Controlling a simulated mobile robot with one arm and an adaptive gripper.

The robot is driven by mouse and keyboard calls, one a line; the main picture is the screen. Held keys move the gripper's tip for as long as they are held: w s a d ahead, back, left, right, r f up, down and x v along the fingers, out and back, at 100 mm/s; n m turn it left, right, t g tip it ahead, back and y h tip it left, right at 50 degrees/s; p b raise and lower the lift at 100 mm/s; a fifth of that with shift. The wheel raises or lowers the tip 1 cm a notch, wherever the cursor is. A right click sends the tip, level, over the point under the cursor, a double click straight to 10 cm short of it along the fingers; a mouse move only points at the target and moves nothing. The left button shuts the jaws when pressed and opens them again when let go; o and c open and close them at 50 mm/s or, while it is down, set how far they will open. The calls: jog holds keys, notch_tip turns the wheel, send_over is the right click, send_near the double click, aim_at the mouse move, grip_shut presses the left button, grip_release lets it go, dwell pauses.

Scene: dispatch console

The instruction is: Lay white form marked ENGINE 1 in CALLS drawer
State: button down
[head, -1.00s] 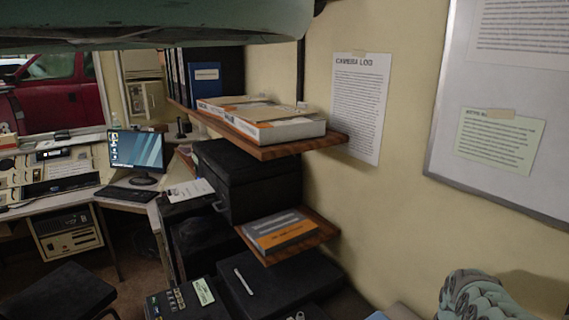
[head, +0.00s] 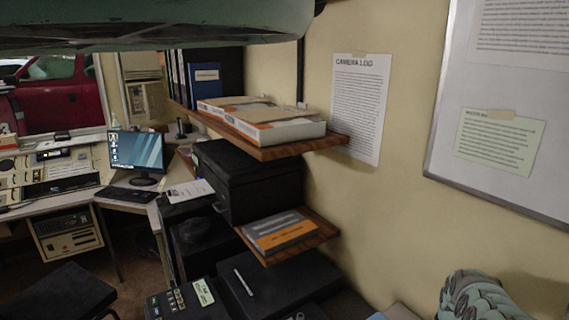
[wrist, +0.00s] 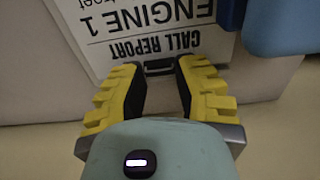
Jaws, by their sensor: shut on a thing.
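The white form (wrist: 130,22) shows upside down at the top of the wrist view, printed CALL REPORT and ENGINE 1. My gripper (wrist: 160,68) has yellow-backed fingers with dark pads. It is shut on a small black clip-like piece (wrist: 158,66) at the form's printed edge. The far part of the form runs out of the picture. I do not see the form or my gripper in the head view. No drawer marked CALLS can be read in either view.
A black cabinet (head: 250,180) stands between two wooden shelves; the upper one holds a white-orange box (head: 265,125), the lower a grey-orange book (head: 280,230). A desk with a monitor (head: 137,152) is at left. A blue object (wrist: 285,25) lies beside the form.

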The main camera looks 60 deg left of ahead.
jog(key=shift+d, duration=0.15)
jog(key=shift+s+d+p, duration=0.1)
jog(key=shift+d+p, duration=1.25)
jog(key=shift+d, duration=1)
notch_tip(320, 180, up, 7)
jog(key=p, duration=0.6)
jog(key=shift+a+r, duration=0.1)
jog(key=shift+r+p, duration=0.15)
jog(key=shift+p, duration=0.2)
jog(key=shift+r, duration=0.1)
